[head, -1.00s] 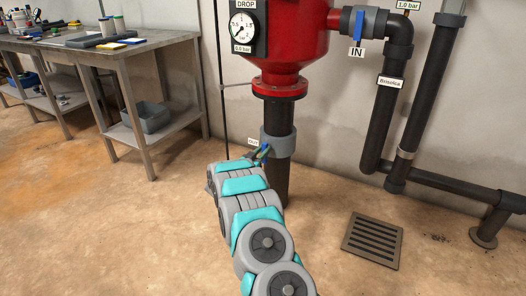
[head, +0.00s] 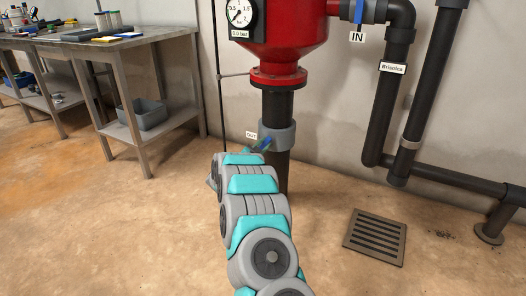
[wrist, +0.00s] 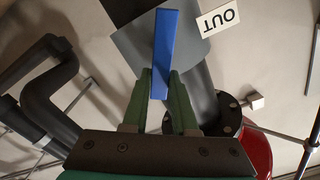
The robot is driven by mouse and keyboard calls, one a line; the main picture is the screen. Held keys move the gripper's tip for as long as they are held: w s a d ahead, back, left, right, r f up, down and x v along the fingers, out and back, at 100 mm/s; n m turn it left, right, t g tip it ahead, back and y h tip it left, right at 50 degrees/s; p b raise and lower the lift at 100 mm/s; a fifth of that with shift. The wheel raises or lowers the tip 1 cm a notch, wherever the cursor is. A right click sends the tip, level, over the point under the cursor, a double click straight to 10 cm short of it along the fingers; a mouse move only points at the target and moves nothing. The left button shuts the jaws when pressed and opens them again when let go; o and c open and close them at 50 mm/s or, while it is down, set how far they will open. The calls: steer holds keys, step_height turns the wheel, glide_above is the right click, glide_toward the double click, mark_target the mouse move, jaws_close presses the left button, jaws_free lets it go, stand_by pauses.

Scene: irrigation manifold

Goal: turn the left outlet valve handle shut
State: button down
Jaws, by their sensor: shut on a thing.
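The outlet valve handle is a flat blue lever (wrist: 165,45), seen close up in the wrist view on a grey valve body (wrist: 130,40) beside an OUT label (wrist: 217,18). My gripper (wrist: 161,82) has its green fingers on either side of the lever and is shut on it. In the head view the blue handle (head: 265,142) shows small at the grey collar (head: 281,137) on the black pipe under the red tank. My gripper there is mostly hidden behind my arm. Only one OUT valve is in view.
The red tank (head: 285,35) with a pressure gauge (head: 241,12) stands above. The IN valve (head: 359,10) and black pipes (head: 383,110) are at right. A floor drain (head: 375,238) lies at lower right. A metal workbench (head: 150,45) stands at left. Floor between is clear.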

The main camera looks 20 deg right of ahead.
steer(key=shift+s+d+f+m+b, duration=0.15)
steer(key=shift+f+m+b, duration=0.2)
steer(key=shift+m+b, duration=1.05)
steer(key=shift+s+d+f+m+b, duration=0.2)
steer(key=shift+f+m+b, duration=0.2)
steer(key=shift+m, duration=2)
steer(key=shift+s+d+f+m+b, duration=0.25)
steer(key=shift+m+b, duration=0.65)
steer(key=shift+m, duration=1)
steer(key=shift+a+f, duration=0.15)
steer(key=c, duration=0.7)
jaws_free()
steer(key=shift+w, duration=0.1)
steer(key=v, duration=0.7)
steer(key=shift+s+a+p, duration=0.25)
steer(key=shift+a+p, duration=0.1)
steer(key=shift+p, duration=0.05)
